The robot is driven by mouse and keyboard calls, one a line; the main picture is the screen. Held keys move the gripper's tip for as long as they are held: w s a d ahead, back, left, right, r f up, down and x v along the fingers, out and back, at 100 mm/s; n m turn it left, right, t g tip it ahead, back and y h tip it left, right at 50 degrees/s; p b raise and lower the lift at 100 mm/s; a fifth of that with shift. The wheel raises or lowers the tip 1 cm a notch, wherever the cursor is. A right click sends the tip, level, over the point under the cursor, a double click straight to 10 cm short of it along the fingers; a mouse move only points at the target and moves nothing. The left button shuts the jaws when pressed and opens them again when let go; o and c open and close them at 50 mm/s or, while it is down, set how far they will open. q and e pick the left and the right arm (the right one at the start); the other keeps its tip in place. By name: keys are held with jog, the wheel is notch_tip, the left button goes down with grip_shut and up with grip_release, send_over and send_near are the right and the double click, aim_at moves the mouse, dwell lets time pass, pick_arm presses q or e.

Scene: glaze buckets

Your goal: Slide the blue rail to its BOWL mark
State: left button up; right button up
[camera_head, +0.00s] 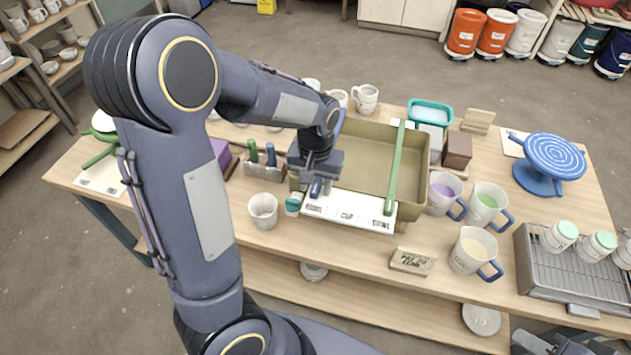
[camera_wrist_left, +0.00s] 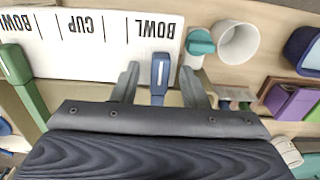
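An olive tub (camera_head: 364,152) stands on the table with a white marked strip (camera_head: 348,210) along its front, lettered BOWL, CUP and BOWL. The blue rail (camera_head: 316,188) is at the tub's left end, mostly hidden by my left arm. In the wrist view the blue rail's end (camera_wrist_left: 160,72) lies by one BOWL label. My left gripper (camera_wrist_left: 160,84) is open, its fingers on either side of the blue rail with a gap at each side. The green rail (camera_head: 395,165) crosses the tub at the right. My right gripper (camera_head: 553,342) shows only partly at the bottom right.
A white cup (camera_head: 263,211) and a small teal-topped jar (camera_head: 293,205) stand just left of the strip. Several mugs (camera_head: 473,250) stand to the right, with a wooden sign block (camera_head: 413,261) in front. A wire rack (camera_head: 575,275) is at far right.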

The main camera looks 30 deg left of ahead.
aim_at(331, 197)
pick_arm(q)
grip_shut()
jog(key=d, duration=0.2)
jog(key=w+d, duration=0.1)
jog(key=shift+d, duration=0.4)
grip_release()
jog(key=shift+a, duration=0.1)
notch_tip(331, 197, up, 8)
jog(key=shift+b, duration=0.4)
jog(key=shift+s, duration=0.1)
dwell(0.4)
